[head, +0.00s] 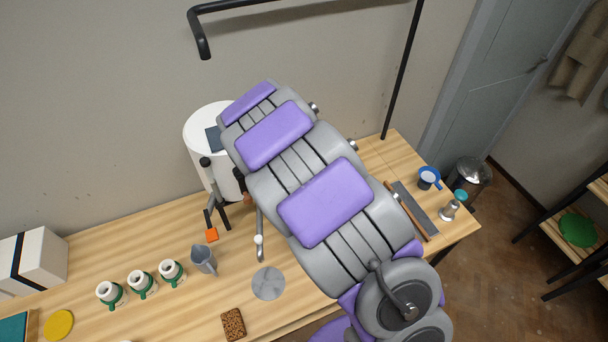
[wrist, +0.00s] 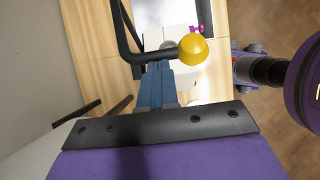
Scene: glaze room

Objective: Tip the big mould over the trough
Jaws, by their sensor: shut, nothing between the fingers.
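I cannot tell which is the big one. I see no clear trough; my arm covers the middle of the bench and may hide it. My gripper (wrist: 156,72) shows as blue-grey fingers in the wrist view, shut and empty. A black bent rod with a yellow ball (wrist: 193,48) is beside the fingertips there. In the head view, my gripper is mostly hidden behind my arm.
A white cylinder (head: 199,121) stands behind my arm near the wall. A grey jug (head: 204,261), a grey disc (head: 268,284) and a brown sponge-like block (head: 233,323) are on the bench. A black pole frame (head: 404,70) rises above it. A blue cup (head: 429,178) is at the right end.

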